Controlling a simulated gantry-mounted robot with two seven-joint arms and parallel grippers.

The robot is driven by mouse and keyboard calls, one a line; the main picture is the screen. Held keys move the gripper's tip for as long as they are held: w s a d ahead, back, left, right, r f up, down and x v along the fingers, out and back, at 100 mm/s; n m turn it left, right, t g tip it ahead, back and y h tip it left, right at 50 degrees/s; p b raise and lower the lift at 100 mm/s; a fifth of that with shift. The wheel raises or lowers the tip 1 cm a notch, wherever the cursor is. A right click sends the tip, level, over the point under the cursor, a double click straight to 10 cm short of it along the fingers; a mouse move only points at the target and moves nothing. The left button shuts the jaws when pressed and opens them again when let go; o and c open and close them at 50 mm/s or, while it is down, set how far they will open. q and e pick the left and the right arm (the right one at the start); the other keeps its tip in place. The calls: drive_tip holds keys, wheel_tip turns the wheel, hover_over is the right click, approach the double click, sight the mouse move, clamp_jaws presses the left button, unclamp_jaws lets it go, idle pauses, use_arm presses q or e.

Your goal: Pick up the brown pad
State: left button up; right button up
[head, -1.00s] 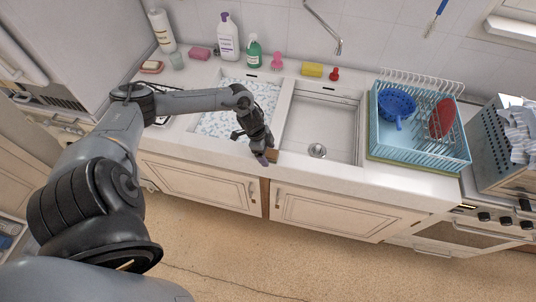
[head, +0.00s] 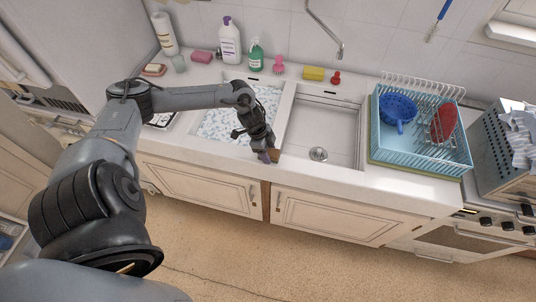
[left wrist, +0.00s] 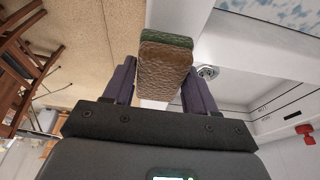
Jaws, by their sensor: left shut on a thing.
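The brown pad (left wrist: 163,65) is a thick textured block with a green layer along one edge, seen large in the left wrist view. It sits between the two fingers of my left gripper (left wrist: 160,85), which is shut on it. In the head view the left gripper (head: 267,156) is at the front rim of the sink, near the divider between the basins. There only a small part of the brown pad (head: 275,154) shows beside the fingers. I cannot tell whether the pad still touches the rim. My right gripper is in neither view.
The left basin (head: 240,110) holds foamy water; the right basin (head: 322,130) is empty. A blue dish rack (head: 425,155) with a colander (head: 397,106) stands to the right. Bottles, a yellow sponge (head: 313,73) and a red item (head: 336,77) line the back ledge.

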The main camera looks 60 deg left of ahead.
use_arm(q)
drive_tip(key=d+r, duration=0.8)
drive_tip(key=d, duration=0.3)
drive_tip(key=shift+s+d, duration=0.3)
drive_tip(key=shift+s, duration=0.05)
drive_tip(key=shift+r, duration=0.1)
